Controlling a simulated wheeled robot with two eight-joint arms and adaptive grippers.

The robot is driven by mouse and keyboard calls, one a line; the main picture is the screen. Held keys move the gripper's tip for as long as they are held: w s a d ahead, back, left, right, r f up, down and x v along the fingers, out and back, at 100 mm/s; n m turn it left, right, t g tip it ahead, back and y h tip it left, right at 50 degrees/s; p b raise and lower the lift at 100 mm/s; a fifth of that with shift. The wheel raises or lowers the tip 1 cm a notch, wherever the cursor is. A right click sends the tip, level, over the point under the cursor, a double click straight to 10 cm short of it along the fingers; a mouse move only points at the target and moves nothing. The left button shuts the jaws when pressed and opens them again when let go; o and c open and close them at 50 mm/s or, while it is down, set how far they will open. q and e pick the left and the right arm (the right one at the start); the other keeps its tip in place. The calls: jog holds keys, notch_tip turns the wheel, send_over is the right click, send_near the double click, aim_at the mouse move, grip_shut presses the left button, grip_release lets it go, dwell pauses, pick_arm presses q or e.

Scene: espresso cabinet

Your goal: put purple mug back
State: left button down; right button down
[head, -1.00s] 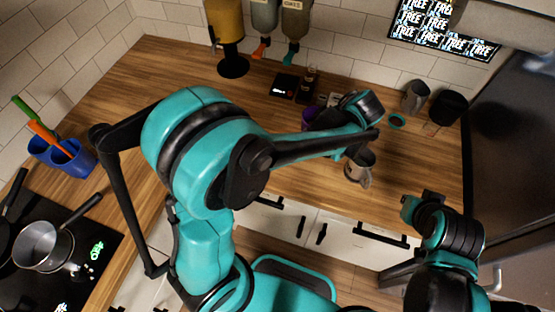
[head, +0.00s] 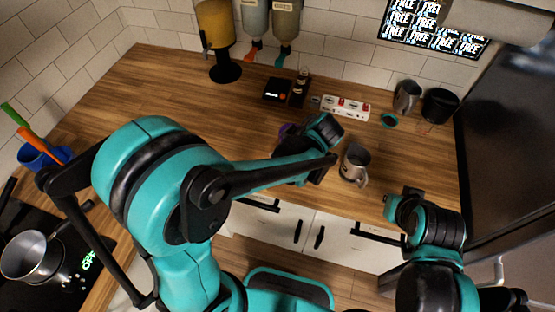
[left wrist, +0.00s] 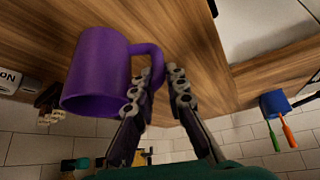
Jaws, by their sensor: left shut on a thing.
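The purple mug (left wrist: 95,75) is large in the left wrist view, with its handle between the fingers of my left gripper (left wrist: 162,82). The left gripper is shut on the handle. In the head view only a sliver of the purple mug (head: 286,130) shows behind my left gripper (head: 296,150), over the counter near its front edge; the arm hides the rest. I cannot tell there whether the mug touches the wood. My right gripper (head: 410,194) is over the counter's right front; its fingers are too dark and small to judge.
A metal pitcher (head: 354,163) stands just right of the left gripper. A black scale (head: 278,91), a white power strip (head: 345,108), another pitcher (head: 406,97) and a black container (head: 439,105) line the back. The counter's left middle (head: 150,90) is clear.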

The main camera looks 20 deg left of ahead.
pick_arm(q)
jog(key=shift+w+a+f, duration=0.1)
jog(key=shift+a+f, duration=0.1)
notch_tip(320, 180, down, 3)
jog(key=shift+f+b, duration=0.2)
jog(key=shift+b, duration=0.45)
jog(key=shift+f, duration=0.25)
jog(key=shift+f, duration=0.15)
jog(key=c, duration=1.5)
grip_release()
jog(key=shift+c, duration=0.2)
